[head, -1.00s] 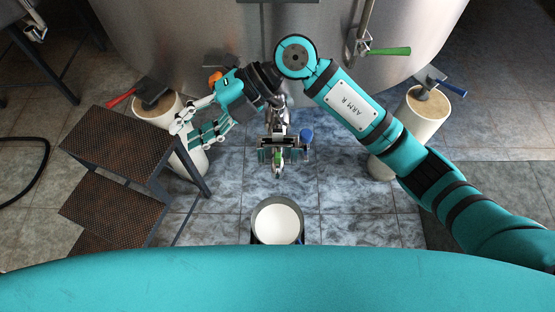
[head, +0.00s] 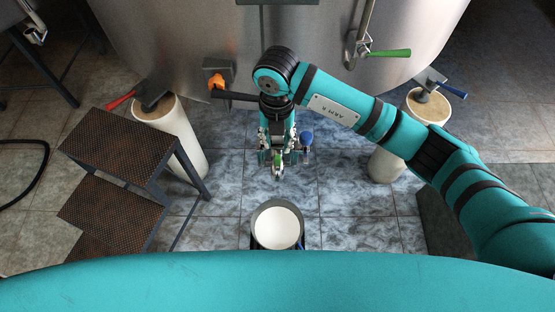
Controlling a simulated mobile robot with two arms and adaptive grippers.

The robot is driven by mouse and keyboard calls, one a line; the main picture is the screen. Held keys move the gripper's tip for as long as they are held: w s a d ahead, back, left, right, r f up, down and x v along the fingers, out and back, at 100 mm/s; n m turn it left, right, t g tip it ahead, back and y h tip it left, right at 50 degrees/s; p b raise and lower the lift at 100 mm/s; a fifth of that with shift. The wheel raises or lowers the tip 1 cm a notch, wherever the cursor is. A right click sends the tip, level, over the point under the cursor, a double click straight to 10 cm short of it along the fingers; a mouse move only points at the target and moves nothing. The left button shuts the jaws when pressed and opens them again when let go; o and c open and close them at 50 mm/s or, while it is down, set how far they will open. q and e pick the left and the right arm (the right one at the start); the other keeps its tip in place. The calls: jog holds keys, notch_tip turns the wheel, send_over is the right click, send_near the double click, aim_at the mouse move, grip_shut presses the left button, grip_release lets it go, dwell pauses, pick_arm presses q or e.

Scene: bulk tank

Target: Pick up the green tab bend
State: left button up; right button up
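The green tab bend is a small metal pipe bend (head: 278,172) with a green tab, low in front of the steel tank near the middle of the head view. My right arm reaches in from the right, and its gripper (head: 278,150) points down just above and behind the bend. Its fingers look spread to either side, with nothing seen between them. The gripper hides the fitting behind the bend, and I cannot tell whether the fingers touch it. My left gripper is not in view.
A blue knob (head: 306,137) sits close right of the gripper. A white-filled bucket (head: 277,228) stands in front. An orange-handled valve (head: 216,82) is behind left. Pale cylinders (head: 186,140) (head: 388,160) stand either side; brown steps (head: 118,145) are left.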

aim_at(277, 155)
jog(key=shift+f, duration=3.55)
grip_shut()
jog(key=shift+r, duration=0.1)
